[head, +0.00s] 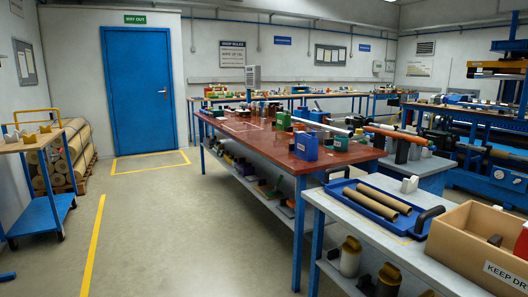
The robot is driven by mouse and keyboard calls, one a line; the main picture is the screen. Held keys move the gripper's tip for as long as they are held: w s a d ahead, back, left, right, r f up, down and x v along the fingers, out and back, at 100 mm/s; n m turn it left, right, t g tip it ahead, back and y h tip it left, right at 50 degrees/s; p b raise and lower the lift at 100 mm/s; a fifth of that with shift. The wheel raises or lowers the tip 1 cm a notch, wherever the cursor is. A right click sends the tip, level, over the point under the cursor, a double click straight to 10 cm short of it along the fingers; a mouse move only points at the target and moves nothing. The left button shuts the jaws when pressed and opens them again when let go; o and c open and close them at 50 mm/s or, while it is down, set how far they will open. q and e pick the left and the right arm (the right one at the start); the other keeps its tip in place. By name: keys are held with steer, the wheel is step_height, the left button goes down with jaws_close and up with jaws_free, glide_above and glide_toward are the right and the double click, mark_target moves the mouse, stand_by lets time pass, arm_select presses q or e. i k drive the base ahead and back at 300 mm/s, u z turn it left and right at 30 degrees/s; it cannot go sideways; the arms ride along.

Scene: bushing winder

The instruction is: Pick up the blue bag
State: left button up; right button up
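A blue upright item with a small pale label (306,146) stands near the front edge of the red-topped table (345,157). It looks like a bag or a box; I cannot tell which for sure. Another blue item (319,116) sits farther back on the same table, partly hidden by things around it. Neither of my grippers shows in the head view.
A grey bench (355,217) at the front right holds a blue tray (346,190) with brown tubes and a cardboard box (452,245). A blue cart (45,212) stands at the left. The floor between the cart and the red-topped table is clear.

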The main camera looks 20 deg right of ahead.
mark_target(305, 146)
steer(key=z, duration=0.65)
steer(key=i, duration=0.5)
steer(key=z, duration=0.65)
steer(key=i, duration=0.95)
steer(key=u, duration=0.35)
